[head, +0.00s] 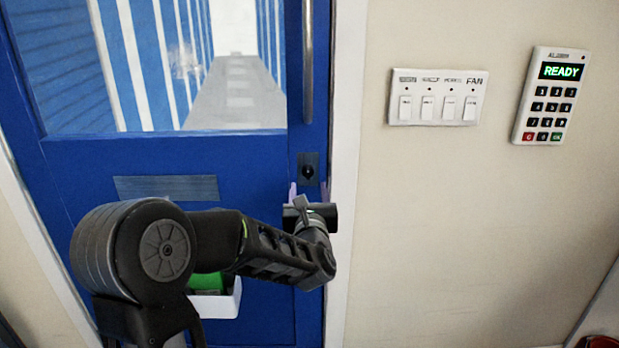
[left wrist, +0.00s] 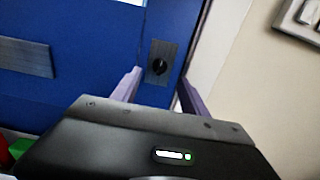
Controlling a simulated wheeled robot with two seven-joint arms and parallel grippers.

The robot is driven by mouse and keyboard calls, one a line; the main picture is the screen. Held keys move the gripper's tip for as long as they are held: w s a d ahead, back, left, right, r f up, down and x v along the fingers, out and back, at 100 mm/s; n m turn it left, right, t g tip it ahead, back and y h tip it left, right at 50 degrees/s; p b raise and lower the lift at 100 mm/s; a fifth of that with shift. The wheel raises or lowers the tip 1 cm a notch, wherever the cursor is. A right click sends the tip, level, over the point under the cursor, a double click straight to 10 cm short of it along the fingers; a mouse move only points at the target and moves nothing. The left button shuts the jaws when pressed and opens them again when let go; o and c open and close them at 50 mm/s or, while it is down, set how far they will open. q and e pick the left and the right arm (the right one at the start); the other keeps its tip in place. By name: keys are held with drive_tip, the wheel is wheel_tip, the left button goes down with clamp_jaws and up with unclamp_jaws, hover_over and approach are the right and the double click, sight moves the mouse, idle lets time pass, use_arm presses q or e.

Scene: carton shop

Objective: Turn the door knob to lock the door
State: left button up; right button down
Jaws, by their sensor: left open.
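The blue door (head: 80,180) fills the left half of the head view. The small dark door knob (head: 308,171) sits on a square plate near the door's right edge, below a long vertical handle. It also shows in the left wrist view (left wrist: 158,67), beyond my fingers. My left gripper (head: 307,189) is open just below the knob in the head view. In the left wrist view its two purple fingers (left wrist: 157,88) stand apart, with the knob between and above their tips. Nothing is between the fingers. My right gripper is not in view.
A light switch panel (head: 436,98) and an alarm keypad (head: 547,96) reading READY are on the wall to the right. A mail slot plate (head: 166,188) is on the door. A white container (head: 219,301) with something green shows behind my left arm.

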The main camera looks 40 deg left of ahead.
sight(308, 175)
use_arm(q)
drive_tip(key=shift+w, duration=0.1)
drive_tip(key=p+x, duration=0.2)
drive_tip(key=x, duration=0.5)
drive_tip(key=shift+w+a+f, duration=0.1)
drive_tip(key=shift+w+a, duration=0.05)
drive_tip(key=shift+w, duration=0.15)
drive_tip(key=shift+c, duration=0.5)
clamp_jaws()
